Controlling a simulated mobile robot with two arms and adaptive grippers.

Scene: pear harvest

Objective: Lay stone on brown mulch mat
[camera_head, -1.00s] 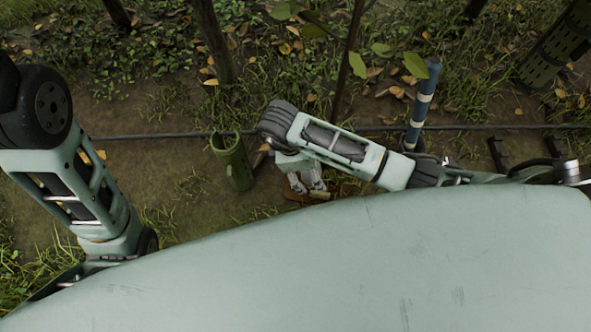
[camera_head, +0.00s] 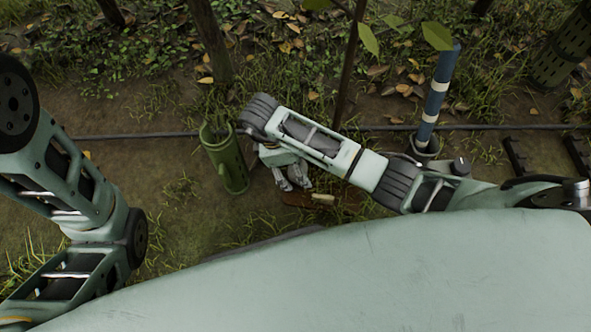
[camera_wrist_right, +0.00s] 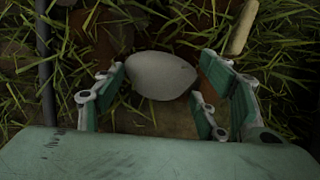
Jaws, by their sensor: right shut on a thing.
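My right gripper (camera_head: 295,184) hangs low over the ground in the head view. In the right wrist view its fingers (camera_wrist_right: 160,100) are closed around a smooth grey stone (camera_wrist_right: 160,75), which sticks out past the fingertips. In the head view the stone cannot be made out. A flat reddish-brown piece (camera_head: 340,203) lies on the soil just right of the gripper, with a pale stick-like thing (camera_head: 323,198) on it. I cannot tell whether this is the mulch mat. My left gripper is out of view; only its arm shows.
A green open tube (camera_head: 226,165) stands left of the gripper. A blue and white post (camera_head: 437,95) rises from a dark pot (camera_head: 422,148) at the right. A dark hose (camera_head: 120,136) crosses the ground. Thin trunks (camera_head: 208,40) stand behind. Bare soil lies at left.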

